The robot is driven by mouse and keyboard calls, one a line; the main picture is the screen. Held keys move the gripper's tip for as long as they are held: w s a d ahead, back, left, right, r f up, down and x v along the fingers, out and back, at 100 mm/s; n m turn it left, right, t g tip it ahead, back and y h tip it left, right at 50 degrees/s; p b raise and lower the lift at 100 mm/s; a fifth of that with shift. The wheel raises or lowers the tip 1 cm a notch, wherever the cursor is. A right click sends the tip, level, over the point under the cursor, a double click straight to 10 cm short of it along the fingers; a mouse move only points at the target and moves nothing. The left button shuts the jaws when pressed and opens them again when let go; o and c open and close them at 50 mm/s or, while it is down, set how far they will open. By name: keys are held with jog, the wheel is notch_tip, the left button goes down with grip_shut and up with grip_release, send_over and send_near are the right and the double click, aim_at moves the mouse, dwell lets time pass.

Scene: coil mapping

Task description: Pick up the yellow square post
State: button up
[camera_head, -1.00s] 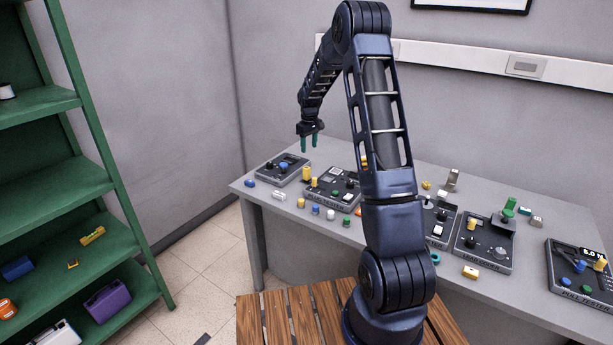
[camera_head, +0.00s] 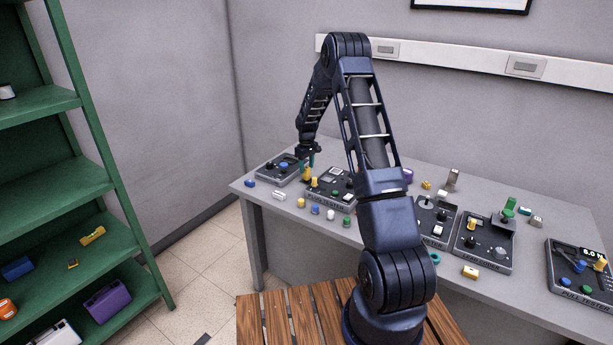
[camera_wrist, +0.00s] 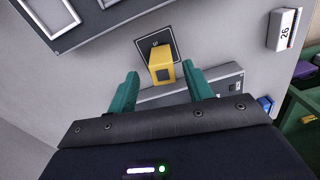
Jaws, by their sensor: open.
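The yellow square post (camera_wrist: 161,66) stands on a small dark square pad (camera_wrist: 148,44) in the wrist view. My gripper (camera_wrist: 159,88) is open, with its two green fingers on either side of the near end of the post and gaps showing to both. In the head view my gripper (camera_head: 306,162) is low over the left part of the table, at the yellow post (camera_head: 307,172). The fingers partly cover the post there.
A dark device (camera_head: 275,170) stands left of the post and another (camera_head: 325,190) stands close on its right. Several small coloured pieces lie along the front of the grey table (camera_head: 262,196). A green shelf (camera_head: 60,190) is at the left.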

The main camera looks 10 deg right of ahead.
aim_at(306, 174)
jog(key=f, duration=0.5)
jog(key=shift+s+a, duration=0.1)
jog(key=shift+s, duration=0.1)
jog(key=shift+c, duration=0.4)
jog(key=c, duration=1)
